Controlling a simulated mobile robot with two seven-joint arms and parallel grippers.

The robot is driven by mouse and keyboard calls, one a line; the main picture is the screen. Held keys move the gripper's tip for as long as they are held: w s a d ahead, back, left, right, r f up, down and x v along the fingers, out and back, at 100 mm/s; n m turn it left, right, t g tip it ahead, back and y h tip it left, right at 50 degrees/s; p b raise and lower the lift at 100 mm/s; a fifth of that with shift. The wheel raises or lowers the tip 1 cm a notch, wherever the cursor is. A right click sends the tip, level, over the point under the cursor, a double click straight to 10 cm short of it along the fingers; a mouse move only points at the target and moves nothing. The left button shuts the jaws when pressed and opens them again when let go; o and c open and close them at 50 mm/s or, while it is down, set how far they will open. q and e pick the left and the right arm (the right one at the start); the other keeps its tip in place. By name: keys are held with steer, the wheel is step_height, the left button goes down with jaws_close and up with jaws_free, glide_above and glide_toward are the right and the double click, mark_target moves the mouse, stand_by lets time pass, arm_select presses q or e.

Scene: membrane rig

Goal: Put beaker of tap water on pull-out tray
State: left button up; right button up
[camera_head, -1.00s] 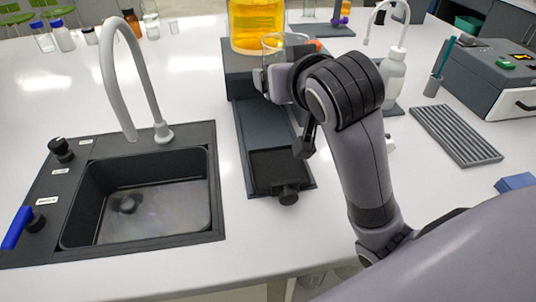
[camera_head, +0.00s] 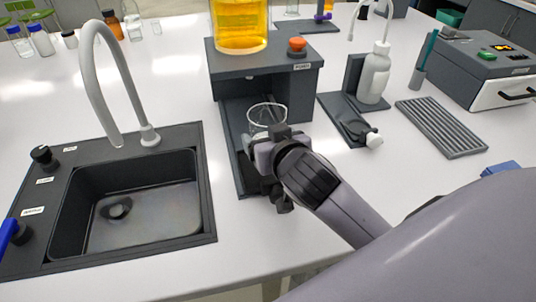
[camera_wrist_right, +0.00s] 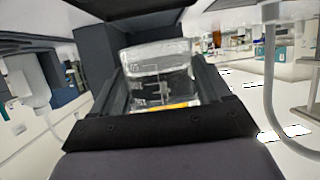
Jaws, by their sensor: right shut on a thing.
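The clear glass beaker (camera_head: 267,113) is in my right gripper (camera_head: 268,140), which is shut on it. The beaker looks upright and is over the dark channel of the rig, in front of the raised block. In the right wrist view the beaker (camera_wrist_right: 160,72) stands between the fingers, with clear contents and faint markings. The pull-out tray (camera_head: 250,182) lies below, mostly hidden by my gripper and wrist. I cannot tell whether the beaker touches it. My left gripper is not in view.
The raised block (camera_head: 265,75) carries a large vessel of amber liquid (camera_head: 240,25) and an orange knob (camera_head: 297,46). A sink (camera_head: 130,200) with a tall faucet (camera_head: 100,80) is at left. A white wash bottle (camera_head: 374,75) and a grey ridged rack (camera_head: 441,126) are at right.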

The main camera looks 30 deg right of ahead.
steer(key=shift+f, duration=2.45)
